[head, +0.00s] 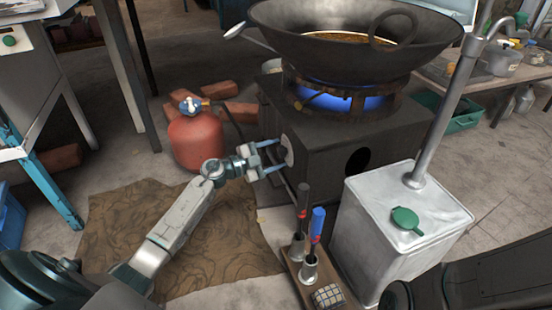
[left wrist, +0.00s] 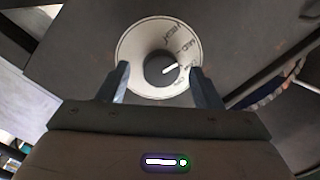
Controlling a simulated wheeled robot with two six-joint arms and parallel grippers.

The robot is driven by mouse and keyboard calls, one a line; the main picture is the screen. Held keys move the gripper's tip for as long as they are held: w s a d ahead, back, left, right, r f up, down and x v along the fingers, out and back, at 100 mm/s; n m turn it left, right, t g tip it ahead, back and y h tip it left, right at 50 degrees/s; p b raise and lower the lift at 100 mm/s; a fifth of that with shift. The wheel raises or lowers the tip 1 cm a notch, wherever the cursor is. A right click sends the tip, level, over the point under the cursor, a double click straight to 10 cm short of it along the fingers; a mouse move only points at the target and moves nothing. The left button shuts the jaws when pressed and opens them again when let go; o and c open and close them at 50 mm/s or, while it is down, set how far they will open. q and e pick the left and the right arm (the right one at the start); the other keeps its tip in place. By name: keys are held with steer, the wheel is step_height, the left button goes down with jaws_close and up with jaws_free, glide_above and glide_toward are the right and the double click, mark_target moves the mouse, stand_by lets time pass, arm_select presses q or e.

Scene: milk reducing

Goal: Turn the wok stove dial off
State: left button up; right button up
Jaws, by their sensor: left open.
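The wok stove (head: 350,145) is a dark box with a blue flame (head: 345,98) burning under a large wok (head: 350,45). Its dial is a dark round knob with a white pointer mark on a pale round plate (left wrist: 128,50), on the stove's left face. In the head view the dial (head: 286,150) is partly covered by my gripper. My left gripper (head: 275,158) is open in front of the dial. In the left wrist view its two fingers (left wrist: 160,85) stand on either side of the knob, overlapping the plate's lower edge; I cannot tell whether they touch it. My right gripper is not seen.
A red gas cylinder (head: 196,142) with a blue regulator stands left of the stove. A silver can (head: 395,230) with a green cap stands at the right front. A wooden holder with tools (head: 312,270) stands before the stove. A brown mat (head: 225,240) lies under my left arm.

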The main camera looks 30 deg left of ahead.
arm_select(q)
steer(key=shift+w+d, duration=0.2)
steer(key=shift+w, duration=0.05)
steer(key=c, duration=1)
